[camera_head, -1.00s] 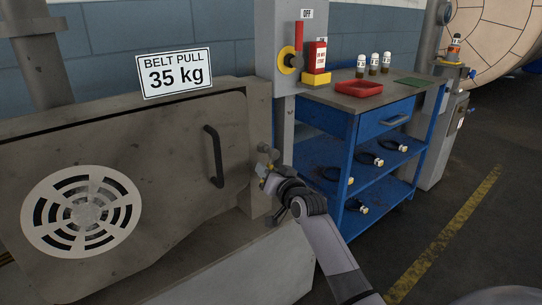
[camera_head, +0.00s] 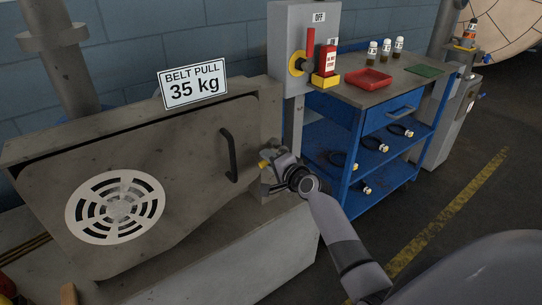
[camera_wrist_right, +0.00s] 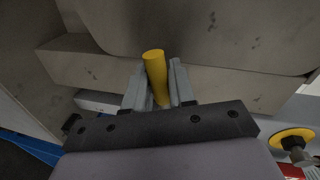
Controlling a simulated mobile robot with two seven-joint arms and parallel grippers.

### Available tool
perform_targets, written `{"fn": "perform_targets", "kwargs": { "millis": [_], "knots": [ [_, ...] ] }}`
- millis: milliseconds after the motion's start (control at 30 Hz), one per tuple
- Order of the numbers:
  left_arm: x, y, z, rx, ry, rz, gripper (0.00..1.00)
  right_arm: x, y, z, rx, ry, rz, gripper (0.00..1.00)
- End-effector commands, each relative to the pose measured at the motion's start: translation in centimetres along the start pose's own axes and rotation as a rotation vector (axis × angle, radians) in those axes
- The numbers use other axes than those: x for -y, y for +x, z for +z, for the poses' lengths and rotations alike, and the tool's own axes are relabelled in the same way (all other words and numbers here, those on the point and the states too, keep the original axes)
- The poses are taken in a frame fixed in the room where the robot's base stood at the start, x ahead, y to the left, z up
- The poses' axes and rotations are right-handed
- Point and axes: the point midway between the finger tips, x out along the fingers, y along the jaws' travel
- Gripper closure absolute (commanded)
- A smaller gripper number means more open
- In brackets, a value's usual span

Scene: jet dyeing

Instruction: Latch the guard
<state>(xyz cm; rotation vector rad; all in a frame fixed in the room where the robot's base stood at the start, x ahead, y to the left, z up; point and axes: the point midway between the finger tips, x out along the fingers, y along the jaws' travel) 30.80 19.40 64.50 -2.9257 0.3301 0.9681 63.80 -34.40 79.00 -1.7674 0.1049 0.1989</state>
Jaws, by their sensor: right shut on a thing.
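The guard (camera_head: 180,175) is a large grey metal panel with a round vented grille (camera_head: 115,207) and a dark bar handle (camera_head: 229,155) near its right edge. It sits against its frame at the left of the head view. My right gripper (camera_head: 268,170) is at the frame's right side, just beyond the handle. In the right wrist view a yellow latch lever (camera_wrist_right: 156,76) stands between the two fingers of my right gripper (camera_wrist_right: 158,90), which are shut on it. The latch's body is mostly hidden by the gripper. My left gripper is not in view.
A grey post with a red switch lever (camera_head: 310,42) stands behind my right arm. A blue trolley (camera_head: 372,117) with a red tray (camera_head: 368,79) and several bottles is to the right. Floor with a yellow stripe (camera_head: 450,215) is clear at far right.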

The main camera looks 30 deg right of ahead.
Motion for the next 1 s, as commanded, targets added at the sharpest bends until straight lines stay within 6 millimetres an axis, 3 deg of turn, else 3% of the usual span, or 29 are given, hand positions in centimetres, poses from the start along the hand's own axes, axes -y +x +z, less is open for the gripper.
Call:
{"fn": "perform_targets", "kwargs": {
  "millis": [400, 967, 1000],
  "knots": [
    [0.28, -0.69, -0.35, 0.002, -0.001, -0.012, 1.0, 0.95, -0.18, -0.03, 0.039, 0.185, 0.001, 1.0],
    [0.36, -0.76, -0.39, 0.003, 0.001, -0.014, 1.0, 1.07, -0.17, -0.04, 0.044, 0.212, 0.0, 1.0],
    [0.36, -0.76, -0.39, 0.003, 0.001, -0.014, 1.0, 1.07, -0.17, -0.04, 0.044, 0.211, 0.0, 0.62]
  ]
}}
